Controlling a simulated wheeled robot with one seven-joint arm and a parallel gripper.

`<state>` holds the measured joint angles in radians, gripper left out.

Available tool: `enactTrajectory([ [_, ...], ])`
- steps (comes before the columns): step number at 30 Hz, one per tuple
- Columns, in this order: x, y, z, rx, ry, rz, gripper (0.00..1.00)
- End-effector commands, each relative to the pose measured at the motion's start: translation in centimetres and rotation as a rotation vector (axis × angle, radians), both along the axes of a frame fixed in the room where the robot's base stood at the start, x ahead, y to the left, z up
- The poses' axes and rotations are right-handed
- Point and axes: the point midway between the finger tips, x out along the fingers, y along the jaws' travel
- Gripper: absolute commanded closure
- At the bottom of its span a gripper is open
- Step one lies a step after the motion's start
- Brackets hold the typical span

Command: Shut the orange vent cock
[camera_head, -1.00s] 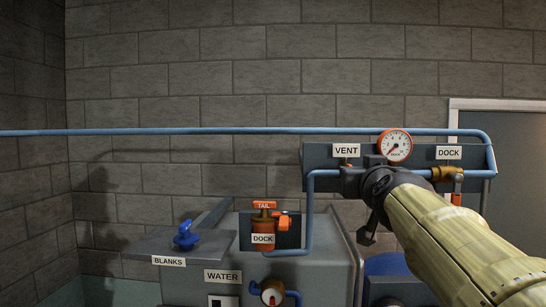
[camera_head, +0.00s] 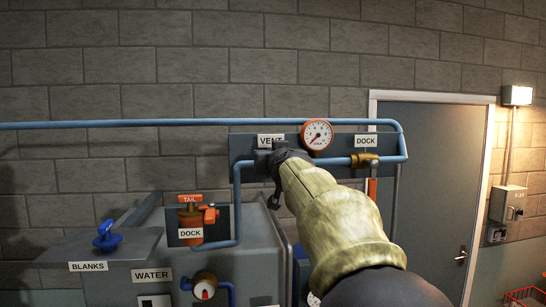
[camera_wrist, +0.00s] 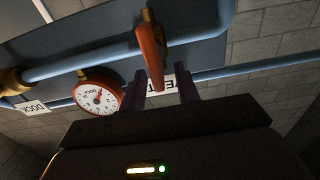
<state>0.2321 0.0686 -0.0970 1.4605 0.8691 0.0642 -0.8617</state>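The orange vent cock (camera_wrist: 150,52) shows in the wrist view as an orange lever on a brass body on the blue pipe. The lever's free end reaches toward my gripper (camera_wrist: 163,90), whose two dark fingers stand apart. The lever tip lies between them in the picture, nearer the left finger; I cannot tell whether it touches. In the head view my gripper (camera_head: 266,163) is in front of the panel, just below the VENT label (camera_head: 271,140), and hides the vent cock. The VENT label (camera_wrist: 169,88) is partly hidden behind the fingers in the wrist view.
A round gauge (camera_head: 317,134) sits right of the VENT label. The brass dock cock (camera_head: 364,160) with an orange lever is farther right. A grey door (camera_head: 428,190) stands at right.

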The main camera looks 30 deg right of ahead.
Motion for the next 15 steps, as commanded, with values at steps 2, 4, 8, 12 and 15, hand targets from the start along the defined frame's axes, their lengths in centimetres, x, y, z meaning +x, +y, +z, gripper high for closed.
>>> enactTrajectory([
  [2,-0.01,0.00,-0.01,0.000,0.000,0.000,0.68],
  [4,-0.02,0.01,-0.01,0.000,0.000,0.000,0.78],
  [8,-0.03,0.01,-0.01,0.000,0.000,0.000,1.00],
  [12,-0.04,0.01,-0.01,0.000,0.000,0.000,1.00],
  [15,-0.04,0.00,-0.02,0.005,-0.001,0.000,1.00],
])
